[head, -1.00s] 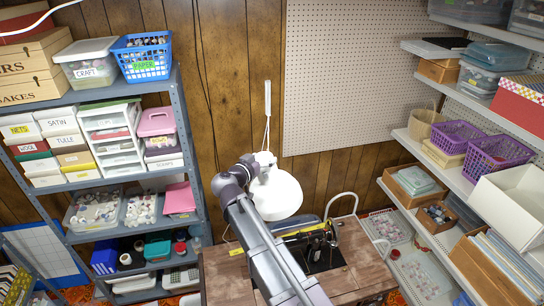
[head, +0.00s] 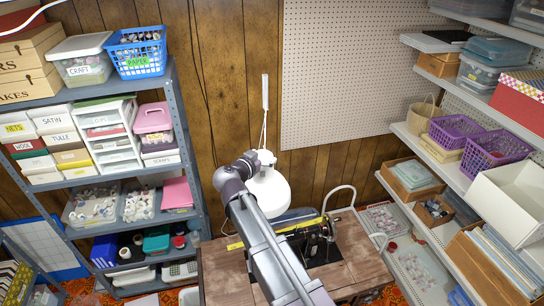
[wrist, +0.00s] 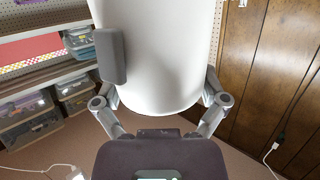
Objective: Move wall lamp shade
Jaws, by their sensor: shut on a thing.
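The white lamp shade (head: 270,194) hangs from its wall mount above the sewing table, in front of the wood-panelled wall. In the wrist view the shade (wrist: 160,55) fills the upper middle, between the fingers of my gripper (wrist: 112,58). A grey finger pad lies against its left side; the other pad is hidden behind the shade. In the head view my arm reaches up from the bottom and my gripper is at the shade, largely hidden by my wrist.
The sewing table (head: 350,262) with a black sewing machine (head: 318,240) stands below. A loaded metal shelf (head: 172,190) is at left and wall shelves with bins and purple baskets (head: 497,151) are at right. A pegboard (head: 350,80) covers the wall behind.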

